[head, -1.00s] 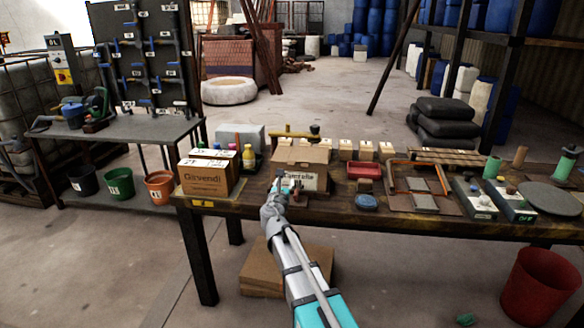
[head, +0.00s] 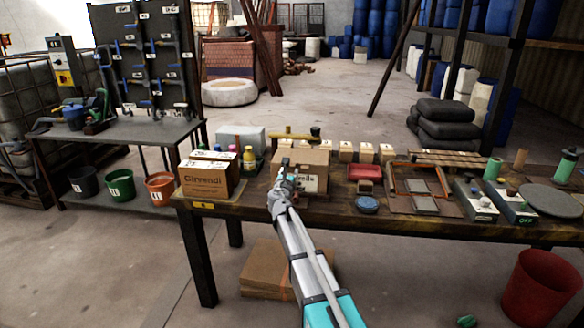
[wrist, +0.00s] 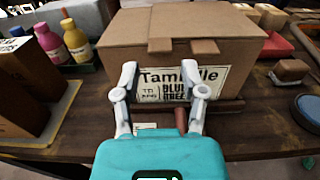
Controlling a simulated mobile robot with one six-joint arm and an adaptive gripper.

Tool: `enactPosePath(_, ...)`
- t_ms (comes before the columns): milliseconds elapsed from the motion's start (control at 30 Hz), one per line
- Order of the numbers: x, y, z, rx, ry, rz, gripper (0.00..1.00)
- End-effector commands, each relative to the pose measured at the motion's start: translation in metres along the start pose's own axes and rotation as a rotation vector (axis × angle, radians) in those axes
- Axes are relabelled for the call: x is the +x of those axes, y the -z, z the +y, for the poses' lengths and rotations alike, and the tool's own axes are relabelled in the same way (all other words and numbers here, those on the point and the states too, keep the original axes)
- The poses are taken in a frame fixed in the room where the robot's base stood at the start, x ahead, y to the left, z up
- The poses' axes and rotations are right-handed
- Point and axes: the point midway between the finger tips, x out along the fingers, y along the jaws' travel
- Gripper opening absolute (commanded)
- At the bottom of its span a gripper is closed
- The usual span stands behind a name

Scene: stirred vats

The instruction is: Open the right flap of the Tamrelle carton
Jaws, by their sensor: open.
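The Tamrelle carton (head: 315,158) stands on the workbench in the head view, partly hidden by my arm. In the wrist view the brown carton (wrist: 225,25) fills the upper middle, its white Tamrelle label on the front. Its top looks closed, with two small cardboard tabs (wrist: 204,47) at the upper front edge, side by side. My gripper (wrist: 160,72) is open and empty. Its two fingers point at the carton's front, overlapping the label in view, below the tabs. I cannot tell whether they touch it. My gripper (head: 286,168) also shows at the carton's front left in the head view.
Another brown carton (head: 205,182) and small coloured bottles (wrist: 76,40) stand to the left. A red tray (head: 364,172) and a blue round dish (head: 367,204) lie to the right. A row of small boxes stands behind. The bench front (wrist: 80,145) has some bare wood.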

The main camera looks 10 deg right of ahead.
Motion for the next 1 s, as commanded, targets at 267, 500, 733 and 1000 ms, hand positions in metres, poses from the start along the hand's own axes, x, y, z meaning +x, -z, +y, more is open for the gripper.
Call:
enactPosePath(267, 0.038, 0.000, 0.000, 0.000, 0.001, 0.000, 0.54)
enactPosePath(500, 0.049, 0.000, 0.000, 0.000, 0.000, 0.000, 0.54)
enactPosePath(733, 0.049, 0.000, -0.001, 0.000, 0.000, 0.000, 0.54)
enactPosePath(1000, 0.049, 0.000, -0.001, 0.000, 0.001, 0.000, 0.19)
